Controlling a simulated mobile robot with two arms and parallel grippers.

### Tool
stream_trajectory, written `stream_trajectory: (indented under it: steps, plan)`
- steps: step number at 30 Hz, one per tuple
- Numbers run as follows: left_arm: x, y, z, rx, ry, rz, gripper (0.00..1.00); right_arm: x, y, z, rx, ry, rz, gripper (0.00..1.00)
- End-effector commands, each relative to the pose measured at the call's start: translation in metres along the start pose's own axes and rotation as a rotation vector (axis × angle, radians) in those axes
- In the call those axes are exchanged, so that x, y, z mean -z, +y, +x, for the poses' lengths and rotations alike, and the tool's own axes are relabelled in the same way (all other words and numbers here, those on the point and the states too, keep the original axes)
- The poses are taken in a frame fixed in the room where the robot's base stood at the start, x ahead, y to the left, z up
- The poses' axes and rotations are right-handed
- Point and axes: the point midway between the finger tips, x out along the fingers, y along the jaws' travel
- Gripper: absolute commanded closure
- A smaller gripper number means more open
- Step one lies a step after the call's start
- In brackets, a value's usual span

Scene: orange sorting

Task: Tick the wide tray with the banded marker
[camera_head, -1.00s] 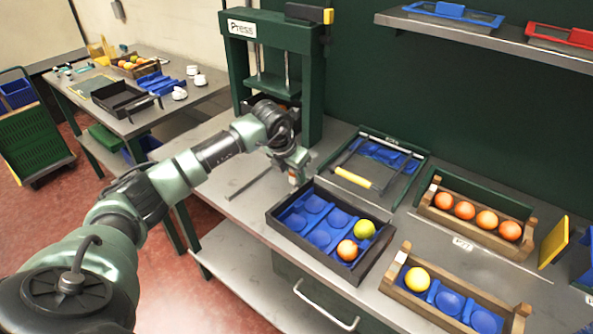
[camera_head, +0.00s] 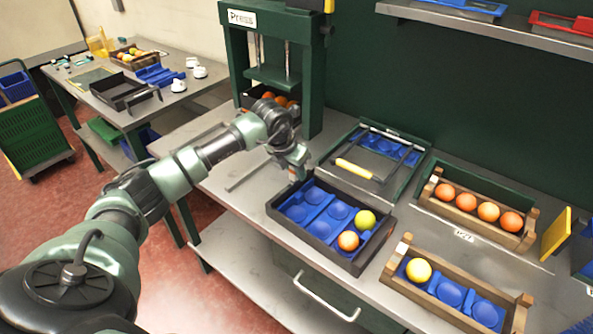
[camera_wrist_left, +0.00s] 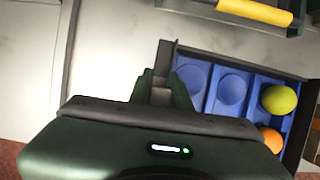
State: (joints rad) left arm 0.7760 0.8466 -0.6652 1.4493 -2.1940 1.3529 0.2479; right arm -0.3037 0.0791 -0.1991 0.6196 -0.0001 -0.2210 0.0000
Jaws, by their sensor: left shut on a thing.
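The wide dark tray (camera_head: 300,232) lies on the bench with a blue cupped insert. An orange fruit and a yellow-green fruit sit in cups at its right end. It also shows at the right of the left wrist view (camera_wrist_left: 312,88). My left gripper (camera_head: 296,174) is just above or beside the tray's far left corner. In the left wrist view its fingers (camera_wrist_left: 162,92) are closed on a small pale thing. A reddish bit shows at the fingertips in the head view. It appears to be the banded marker, mostly hidden; its bands cannot be made out. My right gripper is not in view.
A wooden crate (camera_head: 397,250) with one yellow fruit stands in front right; another (camera_head: 530,222) holds several oranges behind it. A framed blue tray with a yellow handle (camera_head: 354,169) lies behind. The green press (camera_head: 312,90) stands left. Bare bench lies left of the tray.

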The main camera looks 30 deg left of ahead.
Motion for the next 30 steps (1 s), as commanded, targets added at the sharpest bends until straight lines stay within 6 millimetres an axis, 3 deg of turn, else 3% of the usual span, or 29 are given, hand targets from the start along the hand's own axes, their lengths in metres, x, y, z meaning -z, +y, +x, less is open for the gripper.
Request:
stream_trajectory:
  steps: [30]
  plan:
    - [0.0033, 0.0002, 0.0079, 0.0, 0.0, 0.0, 1.0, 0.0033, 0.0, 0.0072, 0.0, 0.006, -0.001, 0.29]
